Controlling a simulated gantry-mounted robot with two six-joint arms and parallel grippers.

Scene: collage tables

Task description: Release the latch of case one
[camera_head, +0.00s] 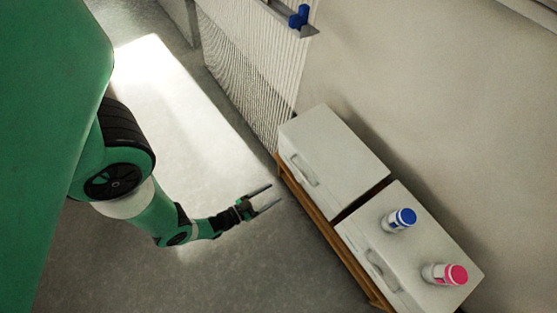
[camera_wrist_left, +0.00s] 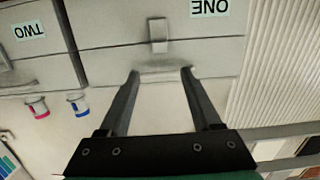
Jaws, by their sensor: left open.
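Case one (camera_head: 335,152) is a closed pale grey case on a low wooden stand, the farther of two. In the left wrist view, which looks inverted, case one (camera_wrist_left: 118,22) bears the label ONE (camera_wrist_left: 209,7). Its latch (camera_wrist_left: 158,30), a small upright tab, crosses the seam. A bar handle (camera_wrist_left: 165,70) is beside it. My left gripper (camera_head: 270,197) is open and empty, left of the case in the head view. In the wrist view its fingertips (camera_wrist_left: 161,72) frame the handle; I cannot tell whether they touch it. The right gripper is not in view.
Case two (camera_head: 385,232) stands beside case one, across a narrow gap. A blue-capped bottle (camera_head: 400,219) and a pink-capped bottle (camera_head: 445,274) stand on case two. A ribbed panel (camera_head: 255,65) and a shelf with a blue object (camera_head: 299,16) are behind. Floor left of the stand is clear.

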